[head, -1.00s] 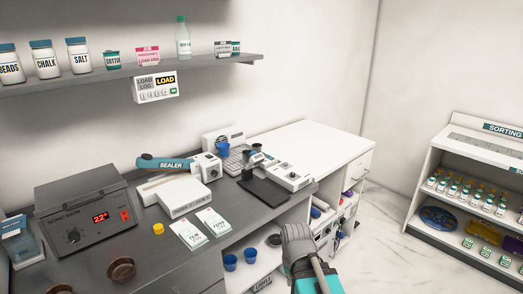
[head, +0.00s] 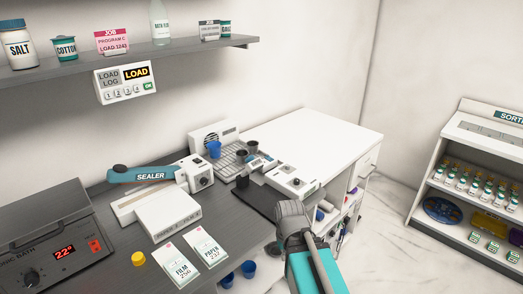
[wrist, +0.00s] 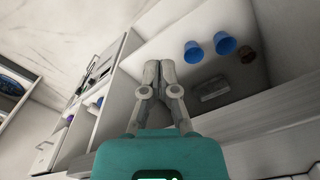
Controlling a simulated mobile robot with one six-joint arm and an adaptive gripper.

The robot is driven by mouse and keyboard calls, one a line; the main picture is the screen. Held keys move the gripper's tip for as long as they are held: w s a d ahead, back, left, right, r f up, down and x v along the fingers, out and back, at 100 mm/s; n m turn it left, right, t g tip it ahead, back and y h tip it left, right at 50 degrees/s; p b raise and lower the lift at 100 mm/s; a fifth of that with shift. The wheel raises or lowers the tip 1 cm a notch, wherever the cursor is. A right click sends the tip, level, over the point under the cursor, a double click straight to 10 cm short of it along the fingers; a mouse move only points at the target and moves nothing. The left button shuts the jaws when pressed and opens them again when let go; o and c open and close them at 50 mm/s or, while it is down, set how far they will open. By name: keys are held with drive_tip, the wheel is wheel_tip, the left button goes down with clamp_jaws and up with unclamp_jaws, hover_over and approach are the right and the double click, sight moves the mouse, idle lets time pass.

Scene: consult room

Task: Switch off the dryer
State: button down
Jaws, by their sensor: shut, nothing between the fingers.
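What looks like the dryer is a white unit (head: 205,137) with a round grille, at the back of the grey counter. A wire rack in front of it holds a blue cup (head: 214,150) and dark cups (head: 242,156). I cannot make out a switch on it. My gripper (head: 290,209) is shut and empty, at the counter's front edge, in front of and to the right of the unit, apart from it. In the wrist view my gripper (wrist: 160,68) points toward the lower shelf, and the dryer is out of view.
A white device with a dark knob (head: 296,182) and a dark pad (head: 258,200) lie between my gripper and the rack. The sealer (head: 150,176), sonic bath (head: 55,250) and cards (head: 190,250) are to the left. Blue cups (wrist: 225,43) stand on the lower shelf. The white top behind is clear.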

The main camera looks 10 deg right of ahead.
drive_tip(key=shift+w+d, duration=0.3)
drive_tip(key=shift+w, duration=0.05)
drive_tip(key=shift+r, duration=0.1)
